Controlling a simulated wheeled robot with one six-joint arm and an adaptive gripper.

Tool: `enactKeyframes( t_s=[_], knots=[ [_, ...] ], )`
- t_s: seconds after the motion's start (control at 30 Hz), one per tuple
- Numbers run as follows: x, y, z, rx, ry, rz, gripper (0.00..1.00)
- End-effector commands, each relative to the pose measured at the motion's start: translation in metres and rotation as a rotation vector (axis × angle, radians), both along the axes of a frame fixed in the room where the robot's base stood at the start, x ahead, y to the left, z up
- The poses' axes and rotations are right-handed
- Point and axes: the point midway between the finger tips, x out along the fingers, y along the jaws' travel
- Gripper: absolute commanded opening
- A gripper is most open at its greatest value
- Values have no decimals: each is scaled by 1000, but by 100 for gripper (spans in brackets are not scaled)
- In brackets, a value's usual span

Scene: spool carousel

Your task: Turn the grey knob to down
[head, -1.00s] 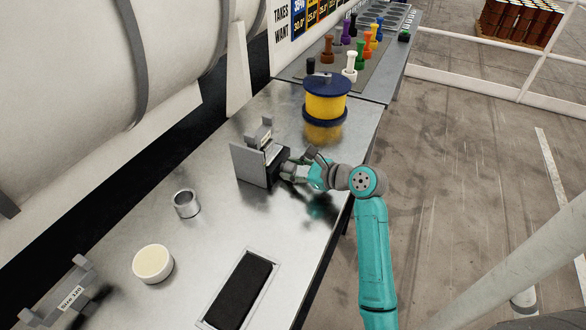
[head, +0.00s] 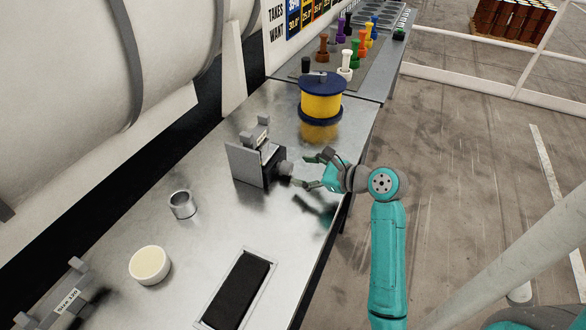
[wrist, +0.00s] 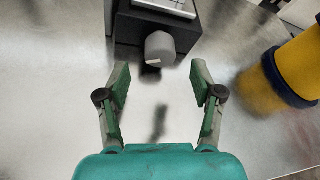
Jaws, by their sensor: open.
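The grey knob (wrist: 160,48) sticks out from the front of a dark box (wrist: 128,28) in the wrist view. A pale mark shows on its lower left edge. In the head view the knob (head: 285,168) is on the right side of the dark box (head: 268,168), which has a grey plate behind it. My gripper (wrist: 162,80) is open, its two fingers apart on either side below the knob and not touching it. In the head view my gripper (head: 312,172) stands a short gap to the right of the knob, above the metal bench.
A yellow spool with blue flanges (head: 321,105) stands behind the box; it also shows in the wrist view (wrist: 300,66). A metal ring (head: 182,205), a cream round pot (head: 150,265) and a black pad (head: 238,290) are nearer on the bench (head: 215,235). Several coloured pegs stand farther back.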

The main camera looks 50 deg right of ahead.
Motion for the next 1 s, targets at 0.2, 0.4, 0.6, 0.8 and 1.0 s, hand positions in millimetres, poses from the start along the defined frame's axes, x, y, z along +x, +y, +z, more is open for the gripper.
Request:
enactKeyframes(
  t_s=[0.2, 0.4, 0.6, 0.8, 1.0],
  knots=[
    [-38, -8, 14, -1, 1, -3, 66],
    [-56, -11, 21, -1, 0, -2, 66],
    [-60, -11, 23, -1, 0, 1, 66],
    [-59, -11, 23, 1, 1, 1, 66],
    [-49, -22, 21, 174, 60, 17, 66]
  ],
)
